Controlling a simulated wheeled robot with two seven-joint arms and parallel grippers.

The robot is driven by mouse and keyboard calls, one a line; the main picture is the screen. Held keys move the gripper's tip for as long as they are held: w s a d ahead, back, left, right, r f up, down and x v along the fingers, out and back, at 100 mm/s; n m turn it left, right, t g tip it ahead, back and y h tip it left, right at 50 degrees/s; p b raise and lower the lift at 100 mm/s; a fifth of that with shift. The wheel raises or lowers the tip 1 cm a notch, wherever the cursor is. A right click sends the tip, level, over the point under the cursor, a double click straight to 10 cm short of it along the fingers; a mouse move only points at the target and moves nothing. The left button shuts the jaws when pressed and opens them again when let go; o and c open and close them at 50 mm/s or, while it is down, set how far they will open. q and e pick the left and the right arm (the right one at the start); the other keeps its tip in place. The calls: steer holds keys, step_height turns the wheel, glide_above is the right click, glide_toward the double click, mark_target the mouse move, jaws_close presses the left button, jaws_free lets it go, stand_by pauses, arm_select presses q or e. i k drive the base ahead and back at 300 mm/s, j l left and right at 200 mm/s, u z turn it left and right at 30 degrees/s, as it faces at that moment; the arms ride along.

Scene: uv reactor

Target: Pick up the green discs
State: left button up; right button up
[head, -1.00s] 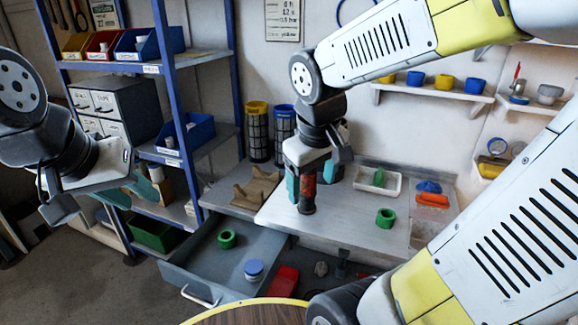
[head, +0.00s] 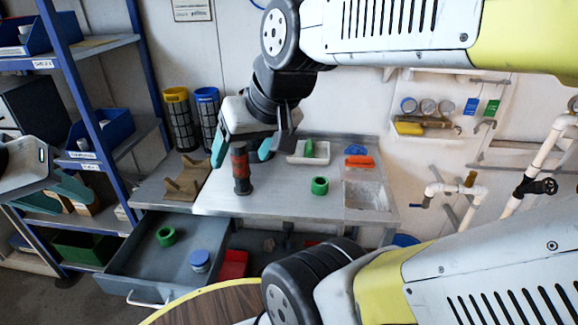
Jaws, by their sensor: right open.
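One green disc, a thick ring (head: 320,186), lies on the metal bench right of my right gripper. Another green ring (head: 166,236) lies in the open grey drawer (head: 205,223). My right gripper (head: 242,155) is open above the bench, its teal fingers apart on either side of the upper part of a dark cylinder with a red band (head: 241,170). The cylinder stands upright on the bench; I cannot tell if the fingers touch it. My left gripper (head: 62,195) is at the left edge, far from both rings and partly cut off; its opening is unclear.
A white tray (head: 296,158) with a green object (head: 309,148) stands at the bench's back. A blue-lidded jar (head: 200,261) is in the drawer. A wooden holder (head: 186,178) lies left of the cylinder. A round wooden table (head: 205,305) and blue shelving (head: 85,100) flank the drawer.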

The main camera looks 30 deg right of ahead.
mark_target(320, 186)
steer(key=z, duration=1.35)
steer(key=i+l+u, duration=0.25)
steer(key=u, duration=0.15)
steer(key=i+l+u, duration=0.2)
steer(key=u, duration=0.2)
steer(key=l, duration=0.1)
